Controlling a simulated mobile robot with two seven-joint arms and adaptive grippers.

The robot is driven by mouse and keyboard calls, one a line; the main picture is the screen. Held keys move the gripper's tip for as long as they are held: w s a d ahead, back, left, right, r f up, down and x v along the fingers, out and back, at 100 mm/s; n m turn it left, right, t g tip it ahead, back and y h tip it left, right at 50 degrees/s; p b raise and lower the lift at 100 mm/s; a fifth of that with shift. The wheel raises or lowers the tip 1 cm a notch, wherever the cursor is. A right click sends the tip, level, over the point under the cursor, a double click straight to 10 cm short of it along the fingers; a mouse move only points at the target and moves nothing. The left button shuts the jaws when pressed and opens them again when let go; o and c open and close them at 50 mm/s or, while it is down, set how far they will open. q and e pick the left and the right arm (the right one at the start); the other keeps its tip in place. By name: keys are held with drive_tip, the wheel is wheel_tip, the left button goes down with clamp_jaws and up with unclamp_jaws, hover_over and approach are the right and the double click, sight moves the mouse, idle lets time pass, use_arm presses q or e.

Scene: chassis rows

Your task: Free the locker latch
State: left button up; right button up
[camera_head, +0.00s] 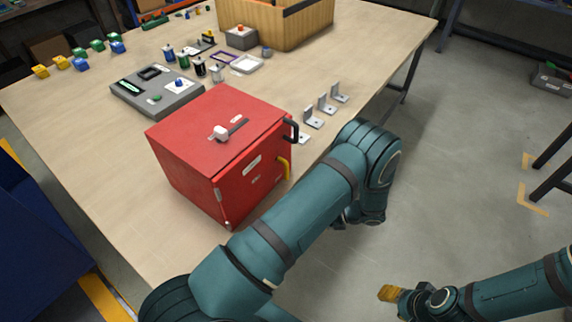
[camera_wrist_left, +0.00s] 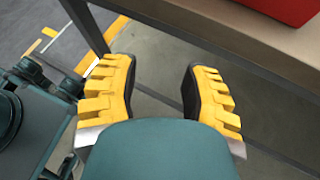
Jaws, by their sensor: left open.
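The red locker (camera_head: 215,150) stands on the near part of the table. A white knob (camera_head: 221,132) sits at one end of a dark slot on its top. A black handle (camera_head: 291,130) and a yellow handle (camera_head: 284,168) stick out at its right side. I cannot tell which of these is the latch. My left arm reaches past the locker's front right. My left gripper (camera_wrist_left: 158,95) is open and empty beside the table edge; the arm mostly hides it in the head view. The locker's red corner (camera_wrist_left: 292,8) shows in the left wrist view. My right gripper (camera_head: 390,293) is at the lower right, away from the locker.
Several metal brackets (camera_head: 327,104) stand along the table's right edge behind the locker. A grey panel (camera_head: 158,95), small bottles and a wooden crate (camera_head: 285,25) are farther back. The table surface left of the locker (camera_head: 90,150) is clear.

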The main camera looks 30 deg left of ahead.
sight(286, 166)
use_arm(q)
drive_tip(key=w+d+r+m+t+y+p, duration=0.1)
drive_tip(key=w+d+r+m+t+y, duration=0.1)
drive_tip(key=w+r+y, duration=0.65)
drive_tip(key=s+a, duration=0.1)
drive_tip(key=a, duration=0.3)
drive_tip(key=a+r+h, duration=0.1)
drive_tip(key=a, duration=0.4)
drive_tip(key=s+a+h+p, duration=0.1)
drive_tip(key=a, duration=0.3)
drive_tip(key=shift+s+a+r, duration=0.25)
drive_tip(key=shift+s+a, duration=0.1)
clamp_jaws()
